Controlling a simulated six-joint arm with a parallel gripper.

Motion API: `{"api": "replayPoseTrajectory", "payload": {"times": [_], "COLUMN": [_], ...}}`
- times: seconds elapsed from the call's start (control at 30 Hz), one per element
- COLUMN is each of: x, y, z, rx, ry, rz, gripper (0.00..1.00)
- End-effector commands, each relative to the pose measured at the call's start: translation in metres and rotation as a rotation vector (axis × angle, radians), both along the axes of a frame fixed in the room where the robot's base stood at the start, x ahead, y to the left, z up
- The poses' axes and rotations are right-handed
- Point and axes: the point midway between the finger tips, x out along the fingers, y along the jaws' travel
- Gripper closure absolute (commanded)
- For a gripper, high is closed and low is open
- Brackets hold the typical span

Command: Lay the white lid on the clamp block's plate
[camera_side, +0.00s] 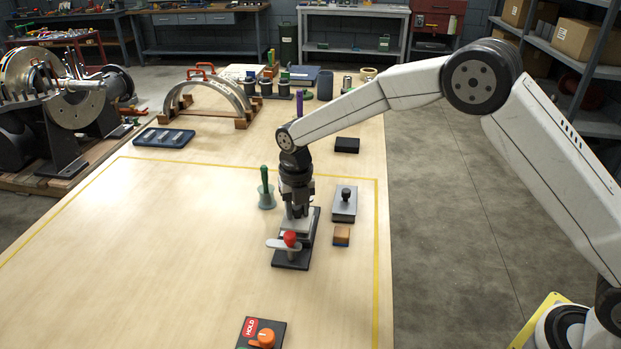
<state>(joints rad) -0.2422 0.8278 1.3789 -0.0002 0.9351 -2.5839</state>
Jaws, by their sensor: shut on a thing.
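The clamp block (291,261) is a dark base on the wooden table, with a red knob (290,238) and a pale lever across its near end. My gripper (297,213) points down over the far part of the block, its fingers shut on the white lid (297,227). The lid shows as a small pale slab below the fingers, just behind the red knob. The gripper and knob hide part of the lid and the plate under it. I cannot tell whether the lid touches the plate or is slightly above it.
A grey block with a black knob (344,206) and a small orange-brown block (341,235) stand close on the right. A green-handled glass-like cup (266,195) is on the left. A HOLD panel with an orange knob (262,336) lies in front. The table's left middle is clear.

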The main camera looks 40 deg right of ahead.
Motion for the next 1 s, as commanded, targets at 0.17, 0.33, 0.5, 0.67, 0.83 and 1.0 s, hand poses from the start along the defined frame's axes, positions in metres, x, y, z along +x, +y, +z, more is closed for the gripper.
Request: {"api": "replayPoseTrajectory", "payload": {"times": [0.17, 0.33, 0.5, 0.67, 0.83, 1.0], "x": [0.0002, 0.0001, 0.0000, 0.0000, 0.0000, 0.0001], "y": [0.0000, 0.0001, 0.0000, 0.0000, 0.0000, 0.0001], "z": [0.0002, -0.0014, -0.0044, -0.0070, -0.0080, -0.0079], "rx": [0.000, 0.000, 0.000, 0.000, 0.000, 0.000], "ry": [-0.001, 0.000, 0.000, 0.000, 0.000, 0.000], "rz": [0.000, 0.000, 0.000, 0.000, 0.000, 0.000], "gripper": [1.00, 1.00, 1.00, 1.00, 1.00, 1.00]}}
